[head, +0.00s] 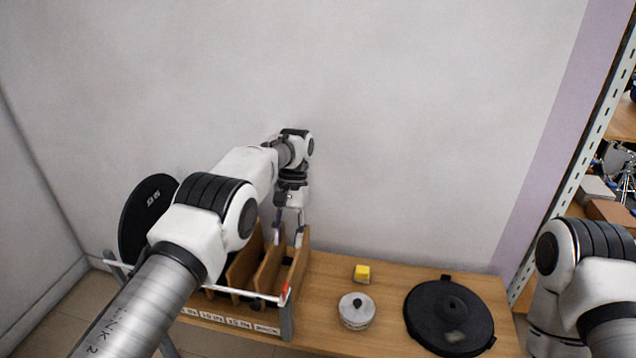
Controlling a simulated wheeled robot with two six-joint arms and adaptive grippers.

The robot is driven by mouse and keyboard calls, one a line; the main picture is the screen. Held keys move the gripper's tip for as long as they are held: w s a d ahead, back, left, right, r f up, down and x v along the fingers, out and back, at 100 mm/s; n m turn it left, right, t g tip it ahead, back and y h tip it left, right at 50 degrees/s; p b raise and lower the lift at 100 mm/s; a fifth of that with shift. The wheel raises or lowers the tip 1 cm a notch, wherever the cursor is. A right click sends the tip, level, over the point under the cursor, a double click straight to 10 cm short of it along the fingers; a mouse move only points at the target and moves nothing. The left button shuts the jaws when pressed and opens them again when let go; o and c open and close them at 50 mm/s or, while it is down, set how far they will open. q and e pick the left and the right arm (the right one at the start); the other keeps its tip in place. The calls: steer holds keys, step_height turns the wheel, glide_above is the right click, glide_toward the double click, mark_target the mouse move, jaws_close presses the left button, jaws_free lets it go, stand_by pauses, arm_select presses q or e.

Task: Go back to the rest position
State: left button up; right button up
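My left arm reaches in from the left. Its gripper (289,238) points down over the right end of a wooden rack (268,268) with upright dividers. The two fingers are spread apart and nothing shows held between them. Whether the fingertips touch a divider is hard to tell. A black round pad (147,215) with a white label stands upright at the left, partly hidden behind my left arm. Another black round pad (449,312) with tabs lies flat on the wooden table. My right arm is at the right edge, and its gripper is out of the picture.
The wooden table (392,285) also bears a small yellow block (362,273) and a round grey-white container (356,311) with a black knob. A labelled front strip (229,322) runs below the rack. A metal shelf (576,178) stands at the right. A bare wall is behind.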

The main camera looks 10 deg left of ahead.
arm_select(q)
steer(key=s+a+f+g+p, duration=0.1)
steer(key=s+a+f+p, duration=0.2)
steer(key=s, duration=0.5)
steer(key=s+a+f+n+g+p, duration=0.1)
steer(key=s+f+p, duration=0.2)
steer(key=s+f, duration=0.35)
steer(key=s+a+f+g+p, duration=0.2)
steer(key=s+f+p, duration=0.1)
steer(key=s, duration=0.6)
steer(key=s+t+p, duration=0.1)
steer(key=s+t, duration=0.5)
steer(key=s, duration=1.5)
steer(key=w+t, duration=0.1)
steer(key=w, duration=0.1)
steer(key=w+a+t, duration=0.1)
steer(key=w, duration=0.1)
steer(key=shift+w, duration=0.15)
